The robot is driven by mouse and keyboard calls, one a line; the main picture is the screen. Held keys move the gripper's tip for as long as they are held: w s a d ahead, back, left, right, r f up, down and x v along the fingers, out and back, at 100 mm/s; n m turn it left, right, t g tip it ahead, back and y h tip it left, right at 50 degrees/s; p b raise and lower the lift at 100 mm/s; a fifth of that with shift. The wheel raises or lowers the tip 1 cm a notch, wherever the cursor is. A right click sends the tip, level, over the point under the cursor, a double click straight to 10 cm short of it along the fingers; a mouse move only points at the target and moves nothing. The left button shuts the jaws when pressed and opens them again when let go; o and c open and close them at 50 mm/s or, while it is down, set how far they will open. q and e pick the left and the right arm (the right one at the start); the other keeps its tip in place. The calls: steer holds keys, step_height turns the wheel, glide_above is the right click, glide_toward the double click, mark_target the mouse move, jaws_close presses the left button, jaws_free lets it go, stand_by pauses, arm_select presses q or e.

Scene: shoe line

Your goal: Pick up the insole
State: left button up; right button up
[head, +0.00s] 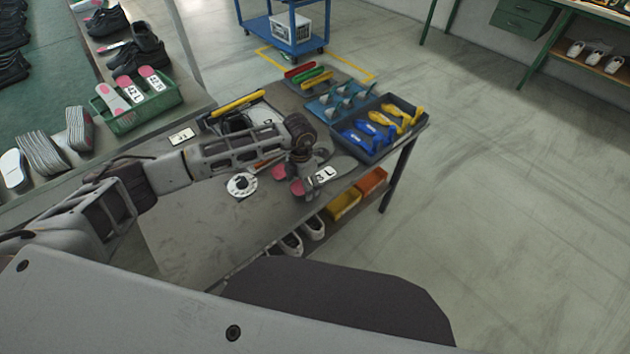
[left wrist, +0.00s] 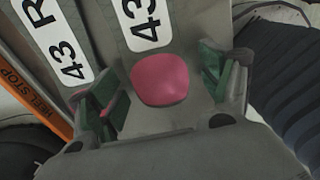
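In the head view my left arm reaches over the workbench, and its gripper (head: 303,182) is low above the insole (head: 325,174), which bears a white label ending in "L". The gripper and arm hide part of it. In the left wrist view a grey insole (left wrist: 160,80) with a pink heel pad and a label "43" lies between the spread green-padded fingers of the gripper (left wrist: 160,92). The gripper is open, and I see no clear contact with the insole. A second insole (left wrist: 55,35), labelled "43 R", lies to its left. My right gripper is not in view.
An orange strip (left wrist: 30,100) marked "HEEL STOP" runs beside the insoles. A round white dial (head: 241,185) sits left of the gripper. A dark tray (head: 375,150) with blue and yellow pieces stands at the bench's right end. A green crate (head: 150,118) holds more insoles.

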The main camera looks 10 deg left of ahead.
arm_select(q)
steer(key=c, duration=0.7)
steer(key=shift+c, duration=0.9)
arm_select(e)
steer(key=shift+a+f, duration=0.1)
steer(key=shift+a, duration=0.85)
arm_select(q)
steer(key=shift+r, duration=0.1)
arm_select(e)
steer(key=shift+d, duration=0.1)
arm_select(q)
steer(key=shift+r, duration=0.6)
step_height(320, 180, up, 9)
steer(key=shift+f, duration=0.15)
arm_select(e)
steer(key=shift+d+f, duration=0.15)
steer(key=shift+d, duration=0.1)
